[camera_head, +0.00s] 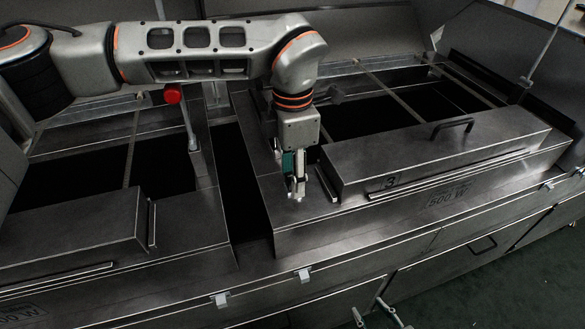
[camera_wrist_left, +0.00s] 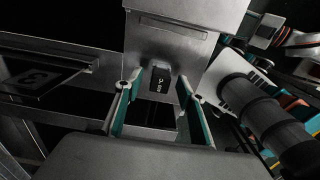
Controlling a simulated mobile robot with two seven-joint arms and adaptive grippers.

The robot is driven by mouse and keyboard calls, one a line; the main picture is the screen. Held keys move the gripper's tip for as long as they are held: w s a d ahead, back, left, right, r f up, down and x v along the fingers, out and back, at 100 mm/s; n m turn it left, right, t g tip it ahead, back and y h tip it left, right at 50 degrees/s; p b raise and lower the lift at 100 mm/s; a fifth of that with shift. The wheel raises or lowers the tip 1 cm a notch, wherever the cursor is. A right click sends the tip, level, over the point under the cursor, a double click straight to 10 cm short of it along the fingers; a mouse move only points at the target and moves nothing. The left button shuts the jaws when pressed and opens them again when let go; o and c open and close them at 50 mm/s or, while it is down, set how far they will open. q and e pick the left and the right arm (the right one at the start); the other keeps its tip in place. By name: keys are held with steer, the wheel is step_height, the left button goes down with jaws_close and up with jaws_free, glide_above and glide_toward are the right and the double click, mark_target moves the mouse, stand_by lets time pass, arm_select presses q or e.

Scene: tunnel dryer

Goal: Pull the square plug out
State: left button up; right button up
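The square plug (camera_wrist_left: 160,79) is a small black block with white lettering, seated against a grey metal face in the left wrist view. My left gripper (camera_head: 298,194) points down at the metal housing (camera_head: 290,222) left of the block marked 3. In the left wrist view its two teal-lined fingers stand on either side of the plug, with visible gaps, so it is open and empty. I cannot tell how far the fingertips are from the face. The plug cannot be made out in the head view.
A long cover with a black handle (camera_head: 452,128) lies right of my left gripper. A red knob (camera_head: 173,94) on a lever stands to its left. Dark open bays lie behind. The left wrist view shows a dark cylinder (camera_wrist_left: 265,120) and cables at the right.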

arm_select(q)
steer(key=c, duration=1)
jaws_close()
steer(key=shift+r, duration=0.25)
steer(key=shift+r+p, duration=0.35)
steer(key=shift+p, duration=0.05)
steer(key=shift+r, duration=0.15)
steer(key=shift+r+p, duration=0.6)
steer(key=shift+r, duration=0.15)
steer(key=shift+r, duration=0.1)
